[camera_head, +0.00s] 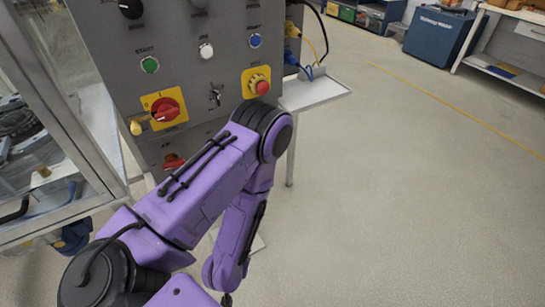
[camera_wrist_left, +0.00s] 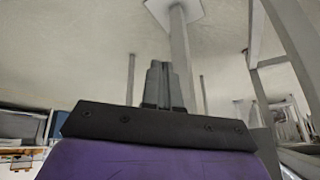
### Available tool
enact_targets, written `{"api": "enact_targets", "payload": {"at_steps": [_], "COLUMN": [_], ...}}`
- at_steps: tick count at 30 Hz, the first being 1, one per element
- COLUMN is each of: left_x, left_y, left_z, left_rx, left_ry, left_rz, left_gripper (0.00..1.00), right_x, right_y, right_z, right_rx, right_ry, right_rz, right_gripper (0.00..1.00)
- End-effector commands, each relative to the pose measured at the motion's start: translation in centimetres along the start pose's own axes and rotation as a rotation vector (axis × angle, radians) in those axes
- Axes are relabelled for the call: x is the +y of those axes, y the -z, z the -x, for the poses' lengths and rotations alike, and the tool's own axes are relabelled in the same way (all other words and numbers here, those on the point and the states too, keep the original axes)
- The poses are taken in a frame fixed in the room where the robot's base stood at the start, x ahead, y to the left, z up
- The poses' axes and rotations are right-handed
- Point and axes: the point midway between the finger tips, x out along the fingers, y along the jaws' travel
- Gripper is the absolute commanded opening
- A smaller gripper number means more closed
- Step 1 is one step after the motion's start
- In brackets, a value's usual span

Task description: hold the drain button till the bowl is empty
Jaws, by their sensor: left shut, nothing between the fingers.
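A grey control panel (camera_head: 205,20) stands at upper left in the head view. It carries a green button (camera_head: 149,64), a white button (camera_head: 206,50) and a blue button (camera_head: 255,40). Their labels are too small to read surely, so I cannot tell which is the drain button. I cannot make out the bowl. My left arm crosses in front of the panel's lower part and bends down, away from the buttons. My left gripper (camera_wrist_left: 162,88) shows in the left wrist view, its fingers together and empty. My right gripper is out of view.
A red mushroom button (camera_head: 262,88) and a red rotary switch (camera_head: 165,109) sit on yellow plates. A small shelf (camera_head: 315,93) juts out at the panel's right. A glazed metal frame (camera_head: 60,110) stands left. The floor at right is open.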

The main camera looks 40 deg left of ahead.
Motion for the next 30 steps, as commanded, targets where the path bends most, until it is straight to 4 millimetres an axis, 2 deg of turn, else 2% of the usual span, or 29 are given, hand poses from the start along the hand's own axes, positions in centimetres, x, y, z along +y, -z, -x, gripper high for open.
{"api": "enact_targets", "payload": {"at_steps": [1, 2, 3, 5, 6, 9, 12, 15, 18, 20, 30], "left_x": [1.5, 2.3, 3.4, 5.0, 6.0, 8.3, 9.8, 10.7, 11.0, 11.0, 10.8], "left_y": [1.9, 3.4, 5.8, 9.5, 12.1, 18.3, 23.4, 26.9, 28.6, 29.1, 29.2], "left_z": [-3.1, -4.1, -5.4, -6.8, -7.5, -7.9, -7.1, -5.8, -4.8, -4.5, -4.5], "left_rx": [0.078, 0.127, 0.199, 0.309, 0.383, 0.557, 0.694, 0.780, 0.819, 0.827, 0.825], "left_ry": [-0.015, -0.020, -0.021, -0.008, 0.011, 0.083, 0.180, 0.263, 0.312, 0.325, 0.325], "left_rz": [-0.071, -0.126, -0.204, -0.322, -0.399, -0.583, -0.727, -0.825, -0.875, -0.886, -0.889], "left_gripper": [0.00, 0.00, 0.00, 0.00, 0.00, 0.00, 0.00, 0.00, 0.00, 0.00, 0.00], "right_x": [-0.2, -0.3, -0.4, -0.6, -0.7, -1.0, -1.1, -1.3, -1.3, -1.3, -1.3], "right_y": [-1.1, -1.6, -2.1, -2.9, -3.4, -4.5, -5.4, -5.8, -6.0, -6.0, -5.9], "right_z": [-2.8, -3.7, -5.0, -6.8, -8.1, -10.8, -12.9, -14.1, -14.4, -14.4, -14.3], "right_rx": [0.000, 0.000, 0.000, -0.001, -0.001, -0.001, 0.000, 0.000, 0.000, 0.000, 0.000], "right_ry": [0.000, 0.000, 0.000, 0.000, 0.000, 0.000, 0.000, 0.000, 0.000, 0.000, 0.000], "right_rz": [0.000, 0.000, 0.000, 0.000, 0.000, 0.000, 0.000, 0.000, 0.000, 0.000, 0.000], "right_gripper": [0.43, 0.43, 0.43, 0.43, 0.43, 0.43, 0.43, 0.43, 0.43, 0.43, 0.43]}}
